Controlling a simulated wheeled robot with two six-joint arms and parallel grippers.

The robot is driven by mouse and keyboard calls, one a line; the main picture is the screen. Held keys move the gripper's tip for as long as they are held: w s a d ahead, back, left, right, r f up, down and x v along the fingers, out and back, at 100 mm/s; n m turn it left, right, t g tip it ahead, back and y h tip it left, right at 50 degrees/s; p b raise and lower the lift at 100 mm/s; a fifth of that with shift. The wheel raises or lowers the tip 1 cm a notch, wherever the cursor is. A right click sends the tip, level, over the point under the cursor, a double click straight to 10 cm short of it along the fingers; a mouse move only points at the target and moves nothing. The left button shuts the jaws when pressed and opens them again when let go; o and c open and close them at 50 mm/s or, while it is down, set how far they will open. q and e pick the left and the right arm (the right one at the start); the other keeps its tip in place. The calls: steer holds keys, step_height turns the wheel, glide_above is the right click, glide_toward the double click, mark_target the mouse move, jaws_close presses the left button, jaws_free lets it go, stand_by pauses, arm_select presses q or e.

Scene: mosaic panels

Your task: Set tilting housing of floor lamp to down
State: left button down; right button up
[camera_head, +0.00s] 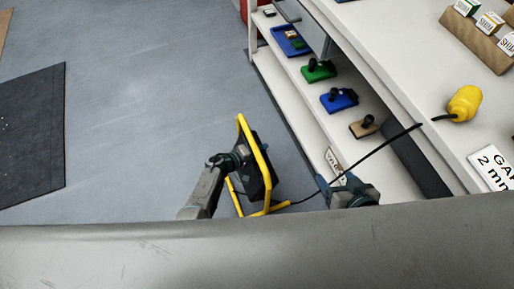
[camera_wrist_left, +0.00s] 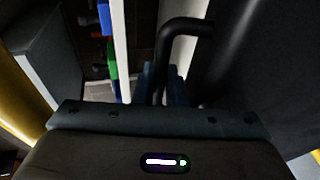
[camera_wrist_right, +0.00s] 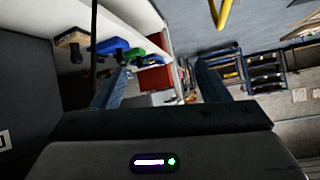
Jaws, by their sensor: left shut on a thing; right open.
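The floor lamp has a yellow tubular frame (camera_head: 263,158) and a black tilting housing (camera_head: 257,186). It stands on the floor left of the shelf. The housing looks steeply tilted; its lit face does not show. My left gripper (camera_head: 240,157) reaches the lamp from the left. In the left wrist view, my left gripper's fingers (camera_wrist_left: 164,86) are shut on a bent black handle (camera_wrist_left: 183,27) beside the dark housing (camera_wrist_left: 262,65). My right gripper (camera_head: 340,183) is open and empty right of the lamp; its spread fingers (camera_wrist_right: 160,85) show in the right wrist view.
Floor left of the lamp is clear up to a dark mat (camera_head: 30,135).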

arm_select(q)
steer(key=shift+w+d+f, duration=0.1)
steer(key=shift+d+f, duration=0.05)
steer(key=shift+d, duration=0.2)
arm_select(e)
steer(key=shift+s+f+g, duration=0.4)
steer(key=shift+s+g, duration=0.1)
steer(key=shift+s, duration=0.1)
arm_select(q)
steer(key=c, duration=1.8)
jaws_free()
steer(key=shift+a, duration=0.1)
steer(key=shift+s+a+r+p, duration=0.2)
steer(key=shift+a+p, duration=0.05)
steer(key=shift+p, duration=0.1)
steer(key=shift+p+v, duration=2.5)
steer(key=shift+v, duration=2.5)
arm_select(e)
steer(key=s+d+r+n+g+h, duration=0.1)
steer(key=s+d+r+g+h, duration=0.1)
steer(key=s+d+r+g, duration=0.1)
steer(key=shift+d+r+g, duration=0.4)
steer(key=shift+r+g, duration=0.15)
steer(key=shift+g, duration=0.45)
steer(key=shift+s, duration=0.1)
